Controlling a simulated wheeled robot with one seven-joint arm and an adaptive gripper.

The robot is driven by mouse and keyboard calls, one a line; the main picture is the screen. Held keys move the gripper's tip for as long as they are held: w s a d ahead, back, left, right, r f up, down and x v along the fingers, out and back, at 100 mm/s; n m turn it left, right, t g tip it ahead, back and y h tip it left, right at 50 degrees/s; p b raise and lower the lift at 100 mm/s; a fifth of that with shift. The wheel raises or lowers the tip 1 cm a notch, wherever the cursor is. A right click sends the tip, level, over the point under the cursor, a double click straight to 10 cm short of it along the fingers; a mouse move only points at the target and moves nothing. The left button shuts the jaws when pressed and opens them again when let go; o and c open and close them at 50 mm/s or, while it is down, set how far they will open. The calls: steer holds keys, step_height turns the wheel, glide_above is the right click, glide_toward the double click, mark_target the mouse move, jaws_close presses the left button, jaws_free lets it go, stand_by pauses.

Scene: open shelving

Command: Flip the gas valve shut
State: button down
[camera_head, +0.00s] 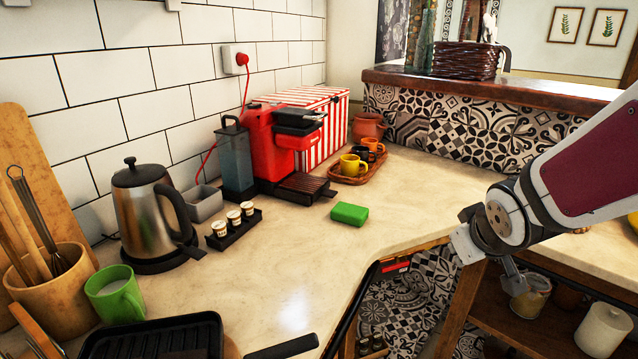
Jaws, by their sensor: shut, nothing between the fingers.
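No gas valve can be made out for certain. A small red object (395,265) shows under the counter edge, too small and shaded to identify. My arm comes in from the right over the gap beyond the counter. My gripper (514,277) is at its end, partly hidden by the wrist, shut and empty. It is to the right of the red object and appears apart from it.
The counter (290,290) holds a kettle (148,210), a red coffee machine (272,148), a green sponge (349,213), a green mug (116,295) and a black pan (155,338). Open shelving (515,320) with jars stands below my arm. The counter's middle is clear.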

steer(key=w+f+n+t+y+b, duration=0.1)
steer(key=w+f+t+y+b, duration=0.1)
steer(key=w+f+b, duration=0.75)
steer(key=t+y+b, duration=0.3)
steer(key=t+y, duration=0.2)
glide_toward(396, 265)
step_height(396, 265, up, 3)
steer(key=s+a, duration=0.2)
steer(key=shift+s+d+r, duration=0.1)
steer(key=shift+d+r, duration=0.1)
steer(key=shift+d, duration=0.05)
steer(key=b+x, duration=0.3)
steer(key=x, duration=0.7)
steer(key=shift+d+f, duration=0.1)
